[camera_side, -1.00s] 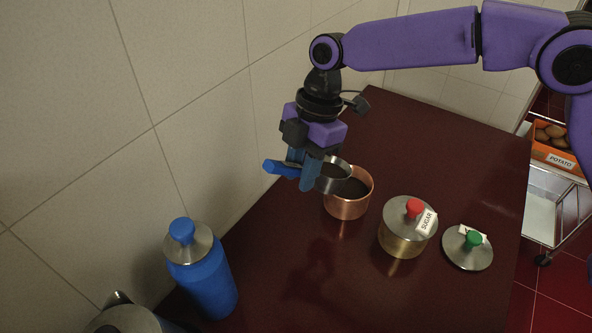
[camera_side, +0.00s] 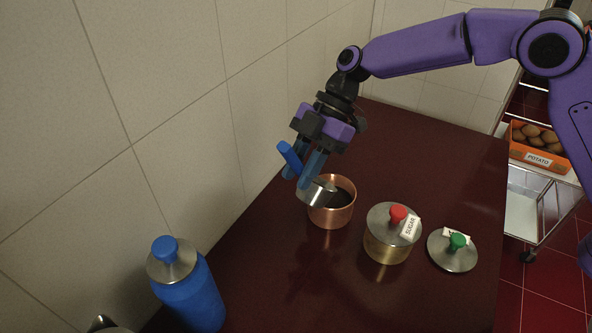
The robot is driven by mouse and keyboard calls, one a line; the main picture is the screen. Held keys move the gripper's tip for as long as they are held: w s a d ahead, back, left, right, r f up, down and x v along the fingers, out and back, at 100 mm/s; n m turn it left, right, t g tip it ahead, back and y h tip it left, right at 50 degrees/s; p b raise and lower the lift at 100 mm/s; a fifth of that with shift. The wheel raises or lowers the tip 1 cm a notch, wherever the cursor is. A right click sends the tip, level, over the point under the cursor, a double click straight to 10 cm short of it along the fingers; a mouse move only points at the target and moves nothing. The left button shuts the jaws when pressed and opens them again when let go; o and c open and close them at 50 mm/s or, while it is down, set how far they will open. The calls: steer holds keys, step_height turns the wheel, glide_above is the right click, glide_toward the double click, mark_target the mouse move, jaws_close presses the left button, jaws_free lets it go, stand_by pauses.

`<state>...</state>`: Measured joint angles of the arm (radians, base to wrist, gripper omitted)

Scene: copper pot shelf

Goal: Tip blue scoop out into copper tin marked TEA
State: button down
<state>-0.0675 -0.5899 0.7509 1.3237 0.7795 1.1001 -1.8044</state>
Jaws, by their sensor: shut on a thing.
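The blue scoop has a blue handle (camera_side: 289,157) and a metal bowl (camera_side: 316,194). My gripper (camera_side: 303,172) is shut on the handle. The scoop is tilted, with the handle end raised and the outside of the bowl facing the camera. The bowl is at the left rim of an open copper tin (camera_side: 331,213), overlapping it in the picture; I cannot tell whether they touch. Dark contents show inside the tin. No TEA mark is readable on it. The inside of the bowl is hidden.
A brass tin (camera_side: 388,246) with a red-knobbed lid marked SUGAR stands right of the copper tin. A loose lid with a green knob (camera_side: 457,241) lies beside it. A blue bottle (camera_side: 190,293) stands front left. A tiled wall runs along the left. The back of the dark counter is clear.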

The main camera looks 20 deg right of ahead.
steer(key=w+d+g+y, duration=0.7)
steer(key=d+y, duration=0.6)
steer(key=shift+w+d+r, duration=0.15)
steer(key=shift+w+r, duration=0.15)
steer(key=shift+w, duration=0.1)
stand_by(2.5)
steer(key=shift+d+g+y, duration=0.2)
steer(key=shift+g+y, duration=0.1)
steer(key=shift+a, duration=0.1)
stand_by(1.6)
